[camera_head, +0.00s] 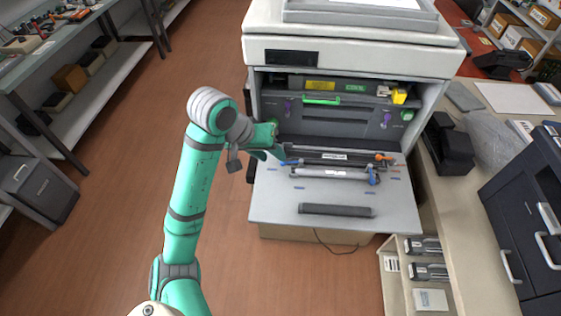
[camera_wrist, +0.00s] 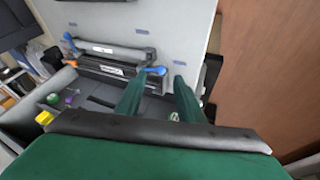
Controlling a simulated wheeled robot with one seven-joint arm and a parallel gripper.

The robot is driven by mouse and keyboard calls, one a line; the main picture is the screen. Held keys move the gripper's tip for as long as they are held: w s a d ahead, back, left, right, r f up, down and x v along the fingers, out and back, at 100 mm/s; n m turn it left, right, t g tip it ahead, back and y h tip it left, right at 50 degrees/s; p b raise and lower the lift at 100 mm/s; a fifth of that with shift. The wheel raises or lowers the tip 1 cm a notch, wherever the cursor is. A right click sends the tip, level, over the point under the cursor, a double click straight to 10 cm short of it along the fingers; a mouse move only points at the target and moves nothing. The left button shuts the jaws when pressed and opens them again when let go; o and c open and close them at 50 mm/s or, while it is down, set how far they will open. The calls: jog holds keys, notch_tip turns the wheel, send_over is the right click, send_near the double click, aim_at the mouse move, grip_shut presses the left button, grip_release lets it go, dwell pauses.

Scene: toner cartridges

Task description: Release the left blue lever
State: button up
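The left blue lever (camera_head: 290,162) is at the left end of the drum unit (camera_head: 322,172) on the copier's lowered front panel. In the wrist view, the lever (camera_wrist: 156,70) lies just beyond my gripper fingertips, close to the left-hand finger. I cannot tell whether they touch. My gripper (camera_wrist: 160,79) is open, with its two green fingers apart and nothing held between them. In the head view, my gripper (camera_head: 278,153) is at the left end of the unit and partly hides the lever. The right blue lever (camera_head: 373,178) is at the other end, below an orange knob (camera_head: 383,157).
The copier (camera_head: 350,55) stands over the open panel (camera_head: 270,205), where a dark bar (camera_head: 336,210) lies near the front edge. Inside are a green handle (camera_head: 322,101) and a yellow part (camera_head: 399,96). A counter stands on the right.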

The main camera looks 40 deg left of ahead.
aim_at(283, 165)
jog(key=x, duration=0.7)
jog(key=shift+f, duration=0.2)
grip_shut()
